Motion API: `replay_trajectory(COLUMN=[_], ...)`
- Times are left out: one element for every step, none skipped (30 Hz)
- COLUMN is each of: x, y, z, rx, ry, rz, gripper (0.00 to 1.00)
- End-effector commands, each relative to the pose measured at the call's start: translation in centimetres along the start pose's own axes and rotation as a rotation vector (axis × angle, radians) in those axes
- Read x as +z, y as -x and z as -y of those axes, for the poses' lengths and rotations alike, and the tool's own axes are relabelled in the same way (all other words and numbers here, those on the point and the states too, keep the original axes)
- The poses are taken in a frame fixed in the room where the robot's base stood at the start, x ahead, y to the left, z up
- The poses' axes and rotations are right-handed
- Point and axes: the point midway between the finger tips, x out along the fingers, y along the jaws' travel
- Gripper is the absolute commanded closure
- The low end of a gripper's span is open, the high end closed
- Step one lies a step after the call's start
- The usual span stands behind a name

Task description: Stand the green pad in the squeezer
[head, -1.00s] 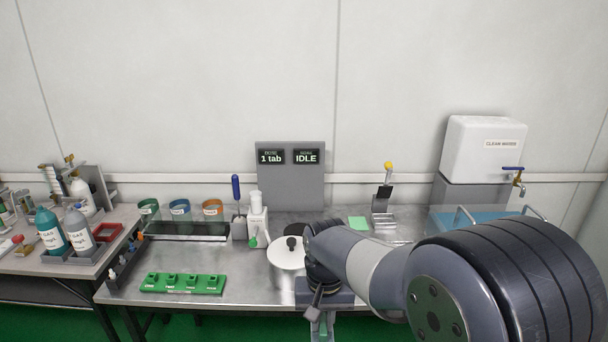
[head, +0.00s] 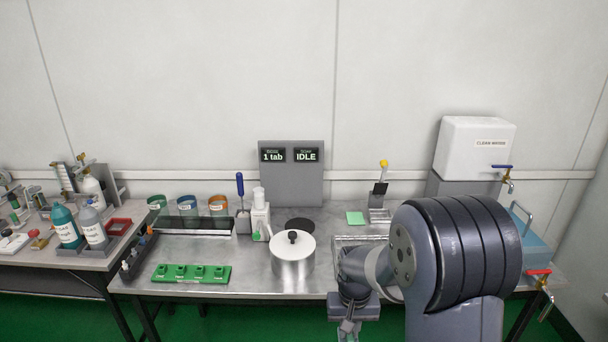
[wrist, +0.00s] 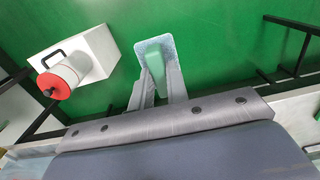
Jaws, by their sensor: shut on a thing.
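My gripper (wrist: 153,82) hangs in front of the workbench, low in the head view (head: 348,330). It is shut on a piece with a light green middle and a pale speckled blue end, which looks like the green pad (wrist: 153,58). In the head view, the held piece is too small to make out. A small stand with a yellow knob and a black part (head: 381,190), at the back of the bench, looks like the squeezer; its lower part is metallic.
A lidded metal pot (head: 293,262) stands mid-bench, before a dark round plate (head: 300,226). A green rack (head: 190,273) lies front left. In the wrist view, a red-topped container (wrist: 62,80) shows at left.

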Motion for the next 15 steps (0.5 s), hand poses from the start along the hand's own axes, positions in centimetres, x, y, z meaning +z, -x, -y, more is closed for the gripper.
replay_trajectory(x=[-0.1,-0.1,-0.2,-0.3,-0.3,-0.3,-0.3,-0.3,-0.3,-0.4,-0.4,-0.4,-0.4,-0.4,-0.4], y=[-0.5,-0.9,-1.5,-2.0,-2.3,-2.8,-3.0,-3.2,-3.5,-3.6,-3.8,-3.8,-3.9,-3.9,-3.9], z=[-1.1,-1.7,-2.3,-2.8,-3.2,-3.7,-4.0,-4.2,-4.4,-4.5,-4.6,-4.7,-4.7,-4.7,-4.7], rx=[0.001,0.001,0.000,0.000,0.000,0.000,0.000,0.000,0.000,0.000,0.000,0.000,0.000,0.000,0.000], ry=[-0.006,-0.006,-0.006,-0.005,-0.005,-0.004,-0.003,-0.002,-0.002,-0.002,-0.001,-0.001,0.000,0.000,0.000], rz=[0.007,0.008,0.006,0.007,0.005,0.004,0.003,0.003,0.002,0.001,0.000,0.000,0.000,0.000,0.000], gripper=[1.00,1.00,1.00,1.00,1.00,1.00,1.00,1.00,1.00,1.00,1.00,1.00,1.00,1.00,1.00])
